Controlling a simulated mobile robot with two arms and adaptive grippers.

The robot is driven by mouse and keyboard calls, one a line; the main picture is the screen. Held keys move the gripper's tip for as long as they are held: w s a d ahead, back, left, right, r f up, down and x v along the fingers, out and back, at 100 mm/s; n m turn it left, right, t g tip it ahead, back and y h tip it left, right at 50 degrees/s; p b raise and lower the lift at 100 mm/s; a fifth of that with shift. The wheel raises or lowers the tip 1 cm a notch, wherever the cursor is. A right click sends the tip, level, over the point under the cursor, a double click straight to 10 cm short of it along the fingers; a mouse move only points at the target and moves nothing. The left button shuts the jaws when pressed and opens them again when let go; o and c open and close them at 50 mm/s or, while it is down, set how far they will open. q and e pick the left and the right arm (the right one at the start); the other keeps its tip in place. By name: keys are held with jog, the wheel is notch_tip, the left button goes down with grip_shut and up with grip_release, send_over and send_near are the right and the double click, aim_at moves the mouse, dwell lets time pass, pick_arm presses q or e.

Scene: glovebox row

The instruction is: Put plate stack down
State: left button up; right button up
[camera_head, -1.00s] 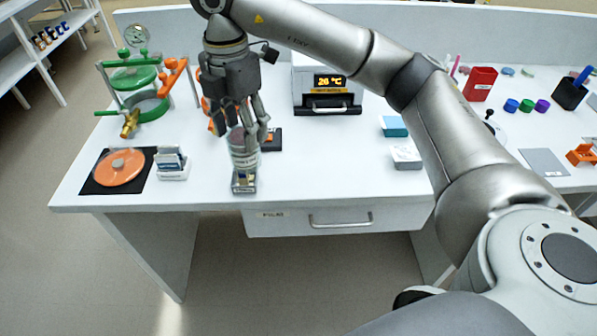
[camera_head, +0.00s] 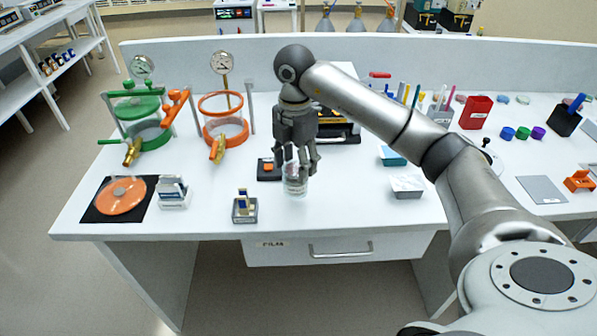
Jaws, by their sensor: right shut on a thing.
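My right gripper (camera_head: 296,166) points down over the front middle of the white bench. It is shut on the plate stack (camera_head: 295,186), a short, clear, whitish cylinder held upright between the fingers. The fingers hide its upper part. The stack is at or just above the bench top; I cannot tell whether it touches. My left gripper is not in view.
A small grey holder with blue and yellow pieces (camera_head: 244,208) stands left of the stack. A black block with an orange top (camera_head: 267,169) is close behind it. A white box (camera_head: 407,186) stands to the right. The bench's front edge is clear.

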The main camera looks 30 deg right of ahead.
aim_at(298, 166)
jog(key=f, duration=0.1)
jog(key=d+f+p, duration=0.1)
jog(key=f, duration=0.1)
jog(key=shift+f+p, duration=0.3)
jog(key=shift+f, duration=0.05)
jog(key=shift+a+f, duration=0.1)
jog(key=shift+f, duration=0.05)
jog(key=shift+f, duration=0.1)
jog(key=o, duration=1.5)
